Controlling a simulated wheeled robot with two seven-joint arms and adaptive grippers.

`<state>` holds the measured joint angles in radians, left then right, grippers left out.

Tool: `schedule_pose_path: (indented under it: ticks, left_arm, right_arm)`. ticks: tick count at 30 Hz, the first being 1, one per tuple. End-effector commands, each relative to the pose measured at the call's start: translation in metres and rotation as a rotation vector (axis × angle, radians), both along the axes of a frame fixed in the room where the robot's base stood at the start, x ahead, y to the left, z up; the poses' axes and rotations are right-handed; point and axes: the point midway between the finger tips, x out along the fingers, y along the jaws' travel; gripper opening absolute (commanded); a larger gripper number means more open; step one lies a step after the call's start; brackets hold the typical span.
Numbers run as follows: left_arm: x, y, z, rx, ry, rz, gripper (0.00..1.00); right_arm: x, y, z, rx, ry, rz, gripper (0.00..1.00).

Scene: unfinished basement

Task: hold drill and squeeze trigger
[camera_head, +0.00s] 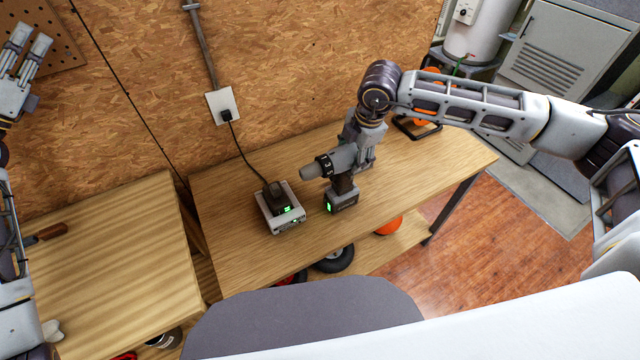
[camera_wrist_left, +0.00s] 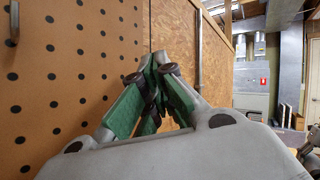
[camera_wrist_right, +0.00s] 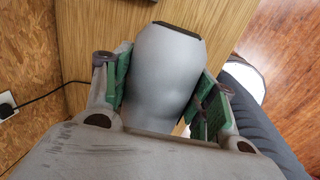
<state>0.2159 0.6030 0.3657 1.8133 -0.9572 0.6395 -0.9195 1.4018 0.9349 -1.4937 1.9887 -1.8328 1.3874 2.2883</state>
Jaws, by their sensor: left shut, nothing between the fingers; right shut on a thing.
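A grey and black cordless drill (camera_head: 342,160) is upright over the wooden workbench, its chuck pointing left and its battery base, with a green light, at the bottom. I cannot tell whether the base touches the bench. My right gripper (camera_head: 362,150) is shut on the drill from above and behind. In the right wrist view, the drill's smooth grey housing (camera_wrist_right: 165,75) sits between the green-padded fingers (camera_wrist_right: 160,95). The trigger is hidden there. My left gripper (camera_head: 32,45) is raised at the far left, away from the drill. In the left wrist view its fingers (camera_wrist_left: 155,75) converge, empty.
A battery charger (camera_head: 280,208) with green lights sits left of the drill, its cord running to a wall outlet (camera_head: 222,104). The workbench (camera_head: 235,255) has bare room in front. An orange and black object (camera_head: 418,125) lies behind my right arm. A second wooden table (camera_head: 100,260) stands left.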

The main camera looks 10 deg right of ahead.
Motion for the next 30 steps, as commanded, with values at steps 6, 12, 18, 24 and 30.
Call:
schedule_pose_path:
  ticks: [6, 12, 18, 24, 30]
  left_arm:
    - [0.012, -0.067, -0.069, 0.123, 0.06, -0.061, 0.0]
    - [0.01, -0.128, -0.132, 0.229, 0.098, -0.131, 0.0]
    - [-0.005, -0.188, -0.194, 0.325, 0.124, -0.21, 0.0]
    - [-0.033, -0.246, -0.253, 0.41, 0.136, -0.299, 0.0]
    - [-0.072, -0.302, -0.308, 0.481, 0.136, -0.396, 0.0]
  right_arm:
    - [0.001, 0.0, 0.001, 0.001, -0.002, 0.0, 0.28]
    - [0.001, 0.0, 0.001, 0.001, -0.002, 0.0, 0.28]
    - [0.001, 0.0, 0.001, 0.001, -0.002, 0.0, 0.28]
    - [0.001, 0.0, 0.001, 0.001, -0.002, 0.0, 0.28]
    - [0.001, 0.0, 0.001, 0.001, -0.002, 0.0, 0.28]
